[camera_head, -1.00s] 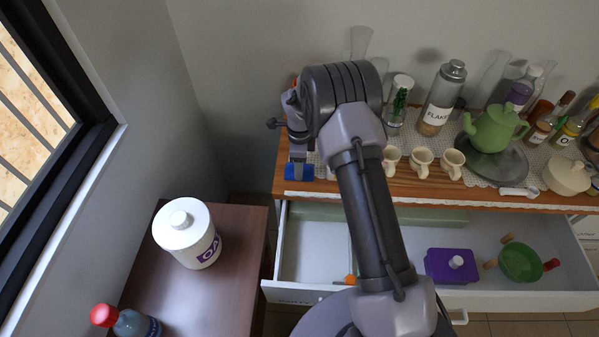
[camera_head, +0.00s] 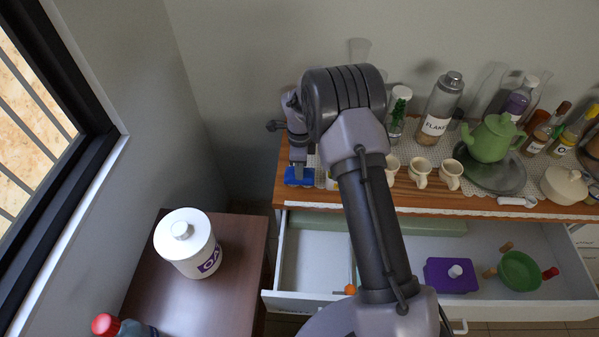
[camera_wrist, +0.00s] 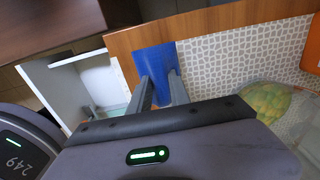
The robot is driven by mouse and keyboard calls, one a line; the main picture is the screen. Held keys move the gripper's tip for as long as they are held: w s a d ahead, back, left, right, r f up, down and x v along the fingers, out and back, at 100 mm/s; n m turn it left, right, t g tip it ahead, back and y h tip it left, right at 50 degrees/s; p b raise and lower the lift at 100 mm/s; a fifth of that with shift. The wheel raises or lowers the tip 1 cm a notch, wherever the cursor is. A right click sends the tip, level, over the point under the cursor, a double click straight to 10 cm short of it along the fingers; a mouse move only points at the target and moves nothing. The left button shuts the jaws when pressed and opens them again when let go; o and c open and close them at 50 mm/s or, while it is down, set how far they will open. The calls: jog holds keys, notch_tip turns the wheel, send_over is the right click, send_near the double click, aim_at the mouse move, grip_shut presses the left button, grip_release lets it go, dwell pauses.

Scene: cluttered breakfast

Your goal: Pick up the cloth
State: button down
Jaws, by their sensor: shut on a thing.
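The cloth (camera_head: 299,177) is blue and lies at the left front corner of the wooden counter (camera_head: 440,202). It also shows in the wrist view (camera_wrist: 153,60), across the wooden strip beside the patterned runner. My gripper (camera_wrist: 160,80) reaches down onto the cloth, its two fingers close together and shut on it. In the head view my gripper (camera_head: 298,158) is just above the cloth, partly hidden by my wrist. I cannot tell whether the cloth is raised off the counter.
Cream cups (camera_head: 420,171), a green teapot (camera_head: 492,138) and several bottles stand on the counter to the right. Below, an open drawer (camera_head: 400,308) juts out with a purple box (camera_head: 451,276) and green pot (camera_head: 520,271). A white canister (camera_head: 187,244) stands on the side table (camera_head: 230,284).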

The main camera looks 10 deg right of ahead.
jog(key=s+r+p, duration=0.1)
jog(key=s+r, duration=0.1)
jog(key=s, duration=1.4)
jog(key=shift+a+p, duration=0.15)
jog(key=shift+p, duration=0.15)
